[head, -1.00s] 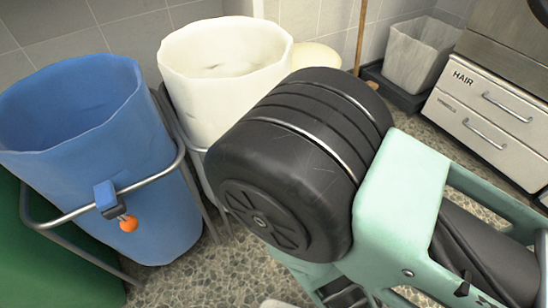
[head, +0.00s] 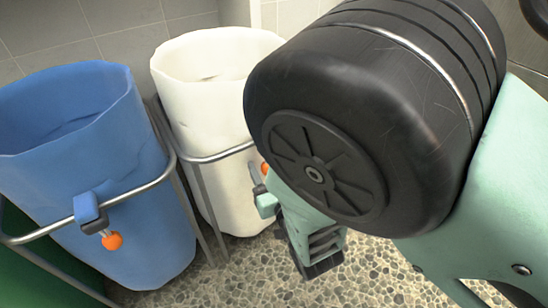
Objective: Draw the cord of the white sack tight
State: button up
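The white sack (head: 195,105) hangs open-mouthed in a metal frame, right of the blue sack. A small orange piece (head: 264,168), which looks like its cord end, shows at the front right of the white sack beside my arm. A small grey part (head: 257,182) is just below it. My large black arm joint hides the rest of the gripper and the sack's right side. I cannot tell whether the fingers are open or touch anything.
The blue sack (head: 85,165) stands at the left in its own frame, with a grey-blue clip (head: 88,211) and an orange ball (head: 112,241) at its front. A green surface (head: 35,270) is at the lower left. Pebbled floor (head: 225,285) is clear in front.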

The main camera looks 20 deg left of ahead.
grip_shut()
notch_tip(320, 180, down, 10)
jog(key=b, duration=0.4)
jog(key=shift+r, duration=0.25)
jog(key=shift+f, duration=0.1)
jog(key=shift+c, duration=0.4)
grip_release()
jog(key=shift+o, duration=0.4)
jog(key=shift+s, duration=0.1)
